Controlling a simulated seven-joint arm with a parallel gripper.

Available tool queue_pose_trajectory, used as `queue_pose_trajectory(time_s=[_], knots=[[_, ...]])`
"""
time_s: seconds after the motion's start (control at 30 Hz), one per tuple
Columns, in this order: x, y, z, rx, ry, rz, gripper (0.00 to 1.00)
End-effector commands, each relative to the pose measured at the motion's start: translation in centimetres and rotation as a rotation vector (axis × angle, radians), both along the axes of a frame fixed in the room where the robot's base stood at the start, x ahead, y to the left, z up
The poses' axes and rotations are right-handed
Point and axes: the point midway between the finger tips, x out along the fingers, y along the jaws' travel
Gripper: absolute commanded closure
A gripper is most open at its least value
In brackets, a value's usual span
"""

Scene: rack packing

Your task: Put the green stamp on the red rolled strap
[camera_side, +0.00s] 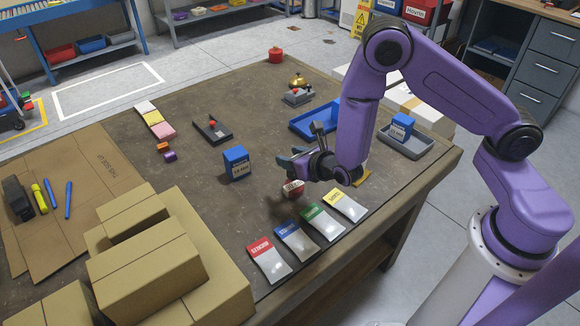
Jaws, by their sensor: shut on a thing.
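My gripper (297,166) is above the middle of the brown table, its fingers pointing left. It is shut, and what it grips is too small and hidden to make out. Another small red round thing (275,56) stands at the table's far edge. I cannot make out a green stamp.
Packets with red, blue, green (322,222) and yellow bands lie in front of my gripper. A blue box (236,162) stands to its left. A blue tray (304,129) and a grey tray (418,147) lie behind and right. Cardboard boxes (150,280) fill the front left.

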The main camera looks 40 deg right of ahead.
Motion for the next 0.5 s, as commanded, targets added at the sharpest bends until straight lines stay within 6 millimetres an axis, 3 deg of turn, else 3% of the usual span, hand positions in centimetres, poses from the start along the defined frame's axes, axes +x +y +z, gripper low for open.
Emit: queue_pose_trajectory(time_s=[0.5], knots=[[0.7,0.1,-3.9,0.000,0.000,-0.001,0.84]])
